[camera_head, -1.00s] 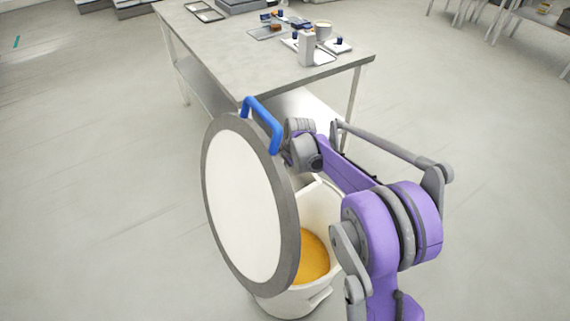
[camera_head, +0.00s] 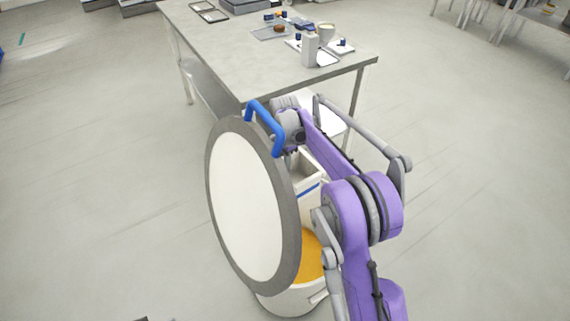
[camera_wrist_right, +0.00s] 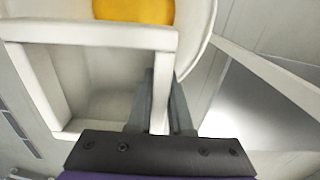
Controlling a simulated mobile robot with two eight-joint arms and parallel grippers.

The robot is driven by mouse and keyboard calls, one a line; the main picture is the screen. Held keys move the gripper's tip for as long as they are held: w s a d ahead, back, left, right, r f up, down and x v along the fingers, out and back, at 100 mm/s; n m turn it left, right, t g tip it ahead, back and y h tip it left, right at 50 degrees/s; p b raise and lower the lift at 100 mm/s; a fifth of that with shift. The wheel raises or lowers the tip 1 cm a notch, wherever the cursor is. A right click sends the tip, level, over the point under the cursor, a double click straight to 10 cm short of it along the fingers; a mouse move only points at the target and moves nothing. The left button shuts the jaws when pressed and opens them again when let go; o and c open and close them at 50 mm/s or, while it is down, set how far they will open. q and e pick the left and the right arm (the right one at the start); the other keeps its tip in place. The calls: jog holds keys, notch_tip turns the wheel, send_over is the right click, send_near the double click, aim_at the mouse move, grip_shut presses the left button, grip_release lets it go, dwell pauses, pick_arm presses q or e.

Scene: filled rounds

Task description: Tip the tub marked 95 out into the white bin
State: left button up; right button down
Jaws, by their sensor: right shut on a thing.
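The white bin (camera_head: 286,303) stands on the floor with its large round lid (camera_head: 247,210) swung up, white inside with a grey rim and a blue handle. Orange-yellow stuff (camera_head: 313,262) lies in the bin. My right gripper (camera_wrist_right: 160,95) is shut on the wall of a square white tub (camera_wrist_right: 95,35). The tub also shows in the head view (camera_head: 310,208), above the bin, about upright, with a blue band. The part of its inside that shows looks bare. Its number is not readable. The lid hides part of the bin. My left gripper is not in view.
A grey work table (camera_head: 245,60) stands just behind the bin, carrying trays, a white bottle (camera_head: 310,48), a cup (camera_head: 326,33) and small blue-topped items. Open floor lies left and right. More tables stand at the far edges.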

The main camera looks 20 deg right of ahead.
jog(key=shift+r+p, duration=1.8)
jog(key=shift+r, duration=1.35)
